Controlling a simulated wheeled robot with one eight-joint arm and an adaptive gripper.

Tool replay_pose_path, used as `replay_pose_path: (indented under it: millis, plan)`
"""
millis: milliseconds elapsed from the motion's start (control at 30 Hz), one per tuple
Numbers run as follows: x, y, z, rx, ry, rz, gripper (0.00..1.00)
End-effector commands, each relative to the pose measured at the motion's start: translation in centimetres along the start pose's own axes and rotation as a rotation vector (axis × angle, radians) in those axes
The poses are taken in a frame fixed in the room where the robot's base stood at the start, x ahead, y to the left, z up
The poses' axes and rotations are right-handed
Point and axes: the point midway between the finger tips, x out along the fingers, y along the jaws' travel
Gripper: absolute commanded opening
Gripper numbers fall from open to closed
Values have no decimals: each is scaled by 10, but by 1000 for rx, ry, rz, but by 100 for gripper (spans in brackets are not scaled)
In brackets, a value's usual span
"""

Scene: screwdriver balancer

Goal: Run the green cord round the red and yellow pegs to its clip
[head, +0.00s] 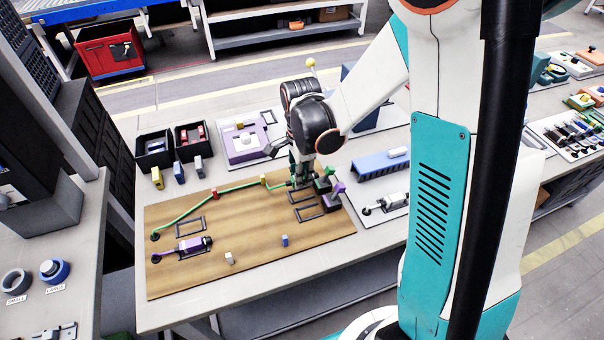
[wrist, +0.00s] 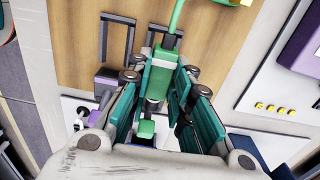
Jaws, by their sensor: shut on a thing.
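The green cord (head: 188,211) runs from a round anchor at the left of the wooden board, past the red peg (head: 214,194) and the yellow peg (head: 263,180), to my gripper (head: 300,183). I cannot tell how closely it touches the pegs. In the wrist view my gripper (wrist: 158,92) is shut on the cord's green end block (wrist: 158,75), with a teal finger on each side. A dark clip with a green top (head: 322,185) stands just right of my gripper at the board's right edge. In the wrist view a green piece (wrist: 146,129) shows between the fingers, partly hidden.
A purple-topped clip (head: 333,198) stands close beside the green one. A purple connector (head: 192,245) lies on the wooden board (head: 250,220), with a white peg (head: 229,258) and blue peg (head: 285,240) near the front. A blue block (head: 382,163) lies to the right.

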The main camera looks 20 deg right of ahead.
Motion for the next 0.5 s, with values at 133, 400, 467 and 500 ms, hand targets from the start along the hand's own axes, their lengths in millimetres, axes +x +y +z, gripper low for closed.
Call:
replay_pose_path:
  millis: [133, 400, 467, 500]
  plan:
    - [0, 0, 0, 0, 0, 0, 0]
    - [2, 0, 0, 0, 0, 0, 0]
    - [4, 0, 0, 0, 0, 0, 0]
    - [6, 0, 0, 0, 0, 0, 0]
